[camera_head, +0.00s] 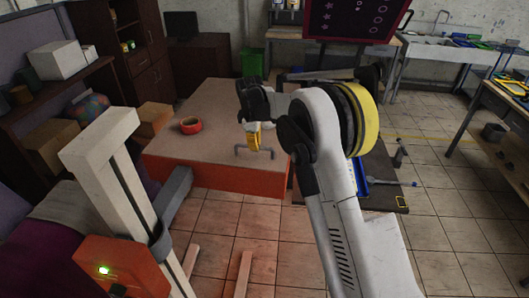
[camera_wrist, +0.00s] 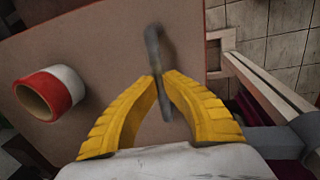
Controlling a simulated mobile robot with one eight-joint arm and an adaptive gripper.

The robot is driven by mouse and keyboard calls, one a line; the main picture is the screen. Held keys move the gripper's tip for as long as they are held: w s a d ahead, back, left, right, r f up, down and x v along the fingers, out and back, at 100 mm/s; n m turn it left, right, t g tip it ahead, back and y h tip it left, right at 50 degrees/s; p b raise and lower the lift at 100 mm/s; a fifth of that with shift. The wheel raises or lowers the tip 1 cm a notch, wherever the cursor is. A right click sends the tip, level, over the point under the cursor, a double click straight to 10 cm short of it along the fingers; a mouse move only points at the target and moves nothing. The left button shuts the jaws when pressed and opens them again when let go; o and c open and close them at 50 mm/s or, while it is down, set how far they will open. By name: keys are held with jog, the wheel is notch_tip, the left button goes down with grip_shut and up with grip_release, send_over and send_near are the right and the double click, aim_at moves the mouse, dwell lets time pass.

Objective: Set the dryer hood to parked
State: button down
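The dryer hood (camera_head: 210,115) looks to be the broad flat brown-topped panel with an orange-red front side, left of centre in the head view. Its top also fills much of the wrist view (camera_wrist: 90,35). A grey bar handle (camera_head: 241,152) stands on the top near the front edge. In the wrist view the handle (camera_wrist: 152,45) runs between the yellow fingertips. My gripper (camera_head: 254,146) reaches down to the handle from above. Its fingertips (camera_wrist: 159,76) are close together on either side of the bar, with no clear gap seen. The hood's far underside is hidden.
A red tape roll (camera_head: 190,125) lies on the hood's top, left of my gripper. A white post (camera_head: 125,185) with an orange control box (camera_head: 115,268) stands at front left. Shelves with boxes line the left. Tiled floor (camera_head: 450,235) is open at right.

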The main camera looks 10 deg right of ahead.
aim_at(249, 153)
jog(key=shift+w+a+f+n, duration=0.1)
jog(key=shift+w+a+n, duration=0.2)
jog(key=shift+w+a, duration=0.6)
jog(key=shift+w, duration=0.25)
jog(key=shift+a, duration=0.1)
jog(key=c, duration=1.6)
grip_release()
jog(key=shift+w, duration=0.15)
jog(key=shift+c, duration=0.2)
jog(key=shift+o, duration=1.1)
jog(key=shift+w+a+f, duration=0.1)
jog(key=shift+w+a, duration=0.05)
jog(key=shift+w, duration=0.1)
jog(key=shift+s+r, duration=0.2)
jog(key=shift+s, duration=0.05)
notch_tip(249, 153, up, 12)
jog(key=s, duration=0.2)
jog(key=shift+a+f, duration=0.15)
jog(key=shift+a, duration=0.1)
